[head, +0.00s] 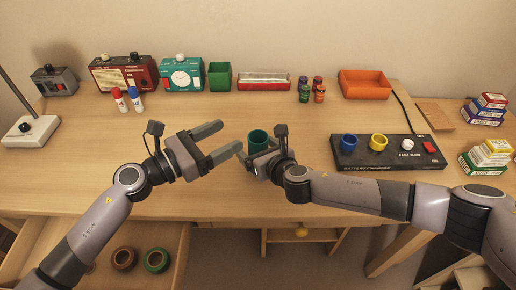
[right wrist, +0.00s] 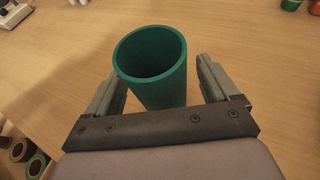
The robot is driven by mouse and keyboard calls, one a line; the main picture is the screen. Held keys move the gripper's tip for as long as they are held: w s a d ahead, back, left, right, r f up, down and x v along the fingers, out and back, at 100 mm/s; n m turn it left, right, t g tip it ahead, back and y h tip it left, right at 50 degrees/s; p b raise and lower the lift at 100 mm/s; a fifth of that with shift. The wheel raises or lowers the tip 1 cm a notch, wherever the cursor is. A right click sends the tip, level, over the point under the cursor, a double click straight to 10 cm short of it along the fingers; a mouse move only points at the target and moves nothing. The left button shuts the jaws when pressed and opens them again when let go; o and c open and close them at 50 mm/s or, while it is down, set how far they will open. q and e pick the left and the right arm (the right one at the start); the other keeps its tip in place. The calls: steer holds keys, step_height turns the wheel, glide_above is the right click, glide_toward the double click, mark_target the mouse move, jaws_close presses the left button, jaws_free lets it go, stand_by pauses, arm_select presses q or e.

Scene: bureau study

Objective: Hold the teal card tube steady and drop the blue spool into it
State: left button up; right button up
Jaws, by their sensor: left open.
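The teal card tube (head: 258,137) stands upright on the desk near its front edge. Its open, empty-looking mouth fills the middle of the right wrist view (right wrist: 158,88). My right gripper (right wrist: 162,78) has a finger on either side of the tube, with a visible gap at the right finger; its fingers are mostly hidden in the head view. My left gripper (head: 229,138) is open and empty, just left of the tube, fingers pointing towards it. A blue ring-like piece (head: 348,144), which looks like the blue spool, sits on the black charger block (head: 388,157) to the right.
A yellow piece (head: 378,142) sits beside the blue one. An orange tray (head: 364,84), green box (head: 219,76) and radio (head: 124,73) line the back. Small boxes (head: 490,153) stack at right. An open drawer (head: 95,240) with tape rolls lies below. The desk's left middle is clear.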

steer(key=shift+s, duration=0.1)
steer(key=v, duration=1.2)
stand_by(0.4)
